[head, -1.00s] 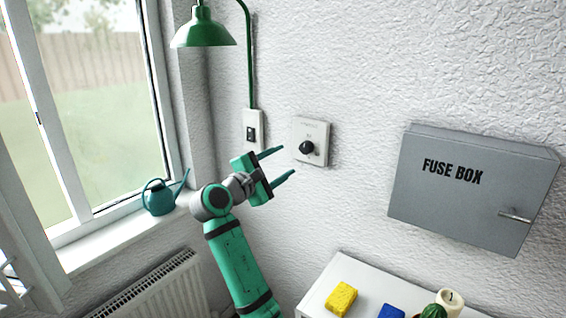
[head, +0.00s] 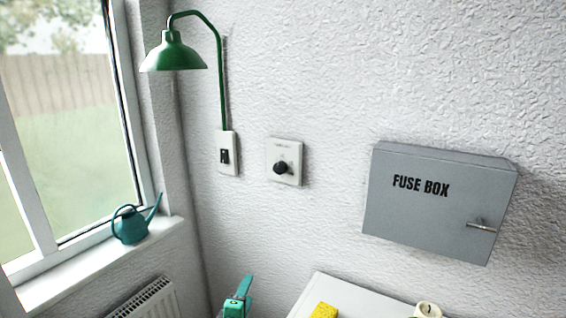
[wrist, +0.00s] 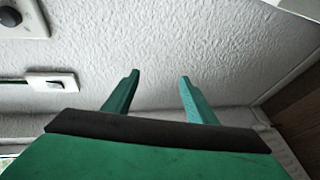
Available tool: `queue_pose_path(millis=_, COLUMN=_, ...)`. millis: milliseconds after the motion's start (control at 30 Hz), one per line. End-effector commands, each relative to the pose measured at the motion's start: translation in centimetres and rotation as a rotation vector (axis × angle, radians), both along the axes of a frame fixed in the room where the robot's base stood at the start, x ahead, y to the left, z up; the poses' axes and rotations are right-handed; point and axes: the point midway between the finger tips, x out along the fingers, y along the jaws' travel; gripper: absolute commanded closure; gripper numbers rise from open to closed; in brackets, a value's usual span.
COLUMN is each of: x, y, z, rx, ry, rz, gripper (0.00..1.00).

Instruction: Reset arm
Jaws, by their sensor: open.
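My gripper (wrist: 160,82) shows in the wrist view with its two teal fingers apart and nothing between them. It faces the white textured wall. In the head view only a small teal part of my arm shows at the bottom edge; the rest is out of frame. The dial plate (head: 296,172) with its black knob is on the wall, and it also shows at the upper left of the wrist view (wrist: 35,25). The light switch (head: 231,164) is beside it, below the green lamp (head: 175,56). The switch also shows in the wrist view (wrist: 60,84).
A grey fuse box (head: 420,215), shut, hangs on the wall at right. Below it, a white surface (head: 325,288) holds a yellow sponge (head: 324,311) and a candle (head: 428,310). A teal watering can (head: 130,226) stands on the windowsill, above a radiator (head: 150,302).

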Motion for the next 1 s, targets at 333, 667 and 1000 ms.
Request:
queue_pose_path(millis=333, x=-10.0, y=-0.4, z=-10.3, rx=0.326, ry=0.028, rz=0.031, gripper=0.48)
queue_pose_path(millis=667, x=-20.7, y=-1.7, z=-15.8, rx=0.628, ry=0.035, rz=0.008, gripper=0.48)
queue_pose_path(millis=1000, x=-32.0, y=-4.1, z=-17.6, rx=0.920, ry=0.024, rz=-0.054, gripper=0.48)
